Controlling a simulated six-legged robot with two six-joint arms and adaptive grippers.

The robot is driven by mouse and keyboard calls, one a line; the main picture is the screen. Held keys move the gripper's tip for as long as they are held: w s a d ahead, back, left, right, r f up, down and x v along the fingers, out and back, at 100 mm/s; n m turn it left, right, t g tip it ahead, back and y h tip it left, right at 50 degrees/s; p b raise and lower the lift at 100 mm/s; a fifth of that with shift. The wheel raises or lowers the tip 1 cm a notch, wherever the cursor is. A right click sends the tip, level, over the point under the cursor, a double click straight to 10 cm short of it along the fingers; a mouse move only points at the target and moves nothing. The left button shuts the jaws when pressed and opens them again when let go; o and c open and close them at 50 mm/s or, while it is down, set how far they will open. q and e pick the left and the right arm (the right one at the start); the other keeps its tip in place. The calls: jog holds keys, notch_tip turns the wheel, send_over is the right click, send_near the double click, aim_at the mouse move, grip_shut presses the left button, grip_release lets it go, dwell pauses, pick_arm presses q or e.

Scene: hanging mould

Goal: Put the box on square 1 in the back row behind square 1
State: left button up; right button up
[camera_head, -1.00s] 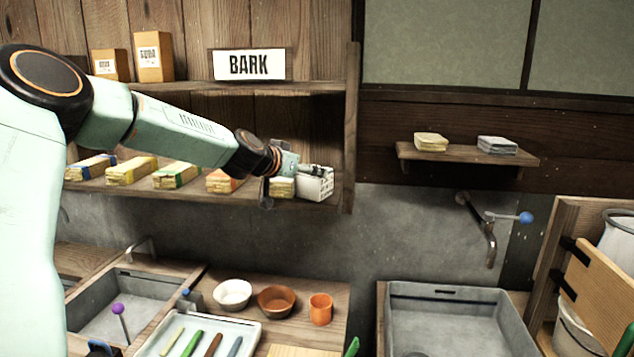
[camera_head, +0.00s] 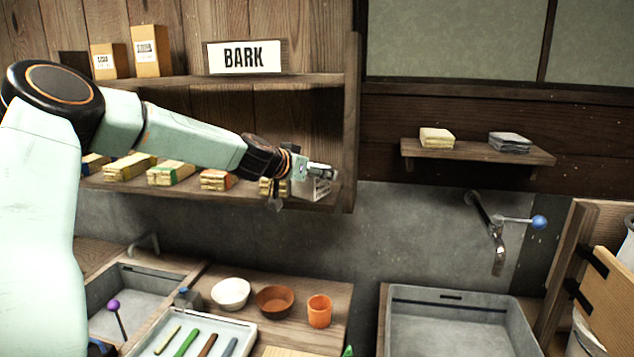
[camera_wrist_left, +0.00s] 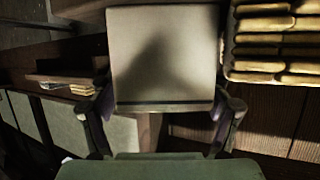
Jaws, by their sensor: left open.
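My left gripper (camera_head: 322,172) is open at the right end of the lower shelf, in front of a white, slotted box (camera_head: 312,188) that it partly hides. In the left wrist view the left gripper's (camera_wrist_left: 165,115) two fingers stand apart, one at each side of a pale, flat square face (camera_wrist_left: 165,55) with a shadow on it. I cannot tell whether the fingers touch it. Two brown cardboard boxes (camera_head: 151,52) with white labels stand on the upper shelf at left. No numbered squares can be made out. My right gripper is not in view.
Several banded bundles (camera_head: 172,174) line the lower shelf (camera_head: 225,197), left of the white box. A wooden post (camera_head: 350,130) closes the shelf's right end. The upper shelf (camera_head: 190,83) with a BARK sign (camera_head: 244,57) is above. Bowls (camera_head: 231,293) and a sink (camera_head: 455,320) are below.

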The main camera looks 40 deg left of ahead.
pick_arm(q)
jog(key=shift+s+r, duration=0.25)
jog(key=shift+s, duration=0.25)
jog(key=shift+c, duration=1)
jog(key=shift+s+a+r, duration=0.1)
jog(key=shift+s+a, duration=0.1)
jog(key=shift+s, duration=0.15)
jog(key=c, duration=0.3)
jog(key=shift+w+d+f, duration=0.15)
jog(key=shift+w+f, duration=0.1)
jog(key=shift+w, duration=0.15)
jog(key=c, duration=0.5)
jog(key=shift+d, duration=0.15)
jog(key=shift+c, duration=0.9)
jog(key=shift+s, duration=0.1)
jog(key=shift+r, duration=0.1)
